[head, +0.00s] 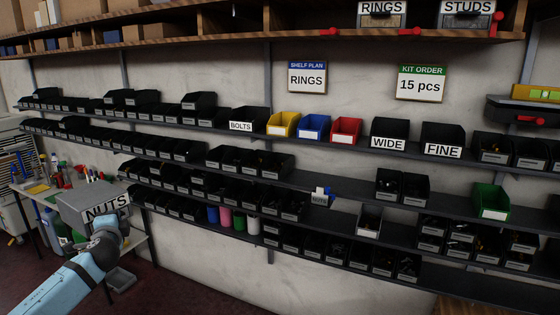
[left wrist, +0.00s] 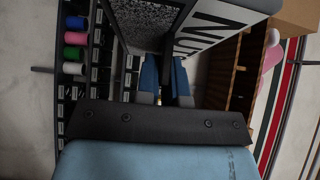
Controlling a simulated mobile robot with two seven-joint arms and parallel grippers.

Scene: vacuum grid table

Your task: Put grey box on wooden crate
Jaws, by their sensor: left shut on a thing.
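The grey box (head: 82,203), with a white NUTS label, is at the left in the head view, raised in front of the shelves. My left gripper (head: 108,226) is shut on the grey box, at its label side. In the left wrist view the grey box (left wrist: 145,20) is at the top, with the blue fingers of the left gripper (left wrist: 166,82) against its lower part. A brown wooden surface (head: 465,304) shows at the bottom right of the head view, mostly cut off. My right gripper is not in view.
Black shelves (head: 340,195) with several dark bins fill the wall. A yellow bin (head: 283,124), a blue bin (head: 314,127) and a red bin (head: 346,131) stand mid-shelf. A wooden top shelf (head: 250,37) carries boxes. A cluttered workbench (head: 45,192) is behind the grey box.

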